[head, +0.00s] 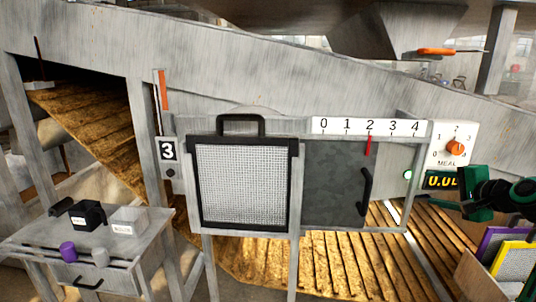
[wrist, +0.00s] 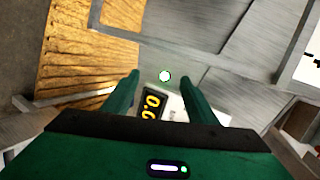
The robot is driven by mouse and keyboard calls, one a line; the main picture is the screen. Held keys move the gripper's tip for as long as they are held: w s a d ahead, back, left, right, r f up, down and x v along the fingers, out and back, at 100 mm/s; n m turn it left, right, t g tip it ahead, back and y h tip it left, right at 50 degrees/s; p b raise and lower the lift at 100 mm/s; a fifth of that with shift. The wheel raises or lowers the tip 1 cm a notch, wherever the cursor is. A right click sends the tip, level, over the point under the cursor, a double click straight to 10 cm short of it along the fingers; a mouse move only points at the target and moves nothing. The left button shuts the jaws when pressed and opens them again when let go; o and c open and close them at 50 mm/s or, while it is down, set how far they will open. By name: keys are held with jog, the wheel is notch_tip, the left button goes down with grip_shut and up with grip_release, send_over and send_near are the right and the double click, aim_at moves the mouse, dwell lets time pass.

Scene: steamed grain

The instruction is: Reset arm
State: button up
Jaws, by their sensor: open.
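My gripper (head: 425,200) is at the right in the head view, in front of the panel's right end, just below the yellow digital display (head: 441,180). In the wrist view the two green fingers (wrist: 160,92) stand apart with nothing held between them. The display (wrist: 152,103) and a round button with a white face (wrist: 165,76) show between and beyond the fingers. In the head view a lit green-white button (head: 408,174) is just left of the display. Whether the fingers touch anything cannot be told.
A mesh screen in a black frame (head: 243,184) and a dark sliding gate (head: 334,183) with a red pointer fill the panel. An orange knob (head: 454,147) sits above the display. A small table (head: 50,240) stands left; framed screens (head: 515,262) sit in a bin at lower right.

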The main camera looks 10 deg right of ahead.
jog(key=s+a+f+n+g, duration=0.7)
jog(key=s+a+f, duration=0.1)
jog(key=s+a, duration=0.25)
jog(key=s+a+n+g, duration=0.2)
jog(key=s+a+g, duration=0.1)
jog(key=s, duration=0.6)
jog(key=s+a+n+g, duration=0.2)
jog(key=s+a+g, duration=0.1)
jog(key=s, duration=0.6)
jog(key=shift+f+g, duration=0.3)
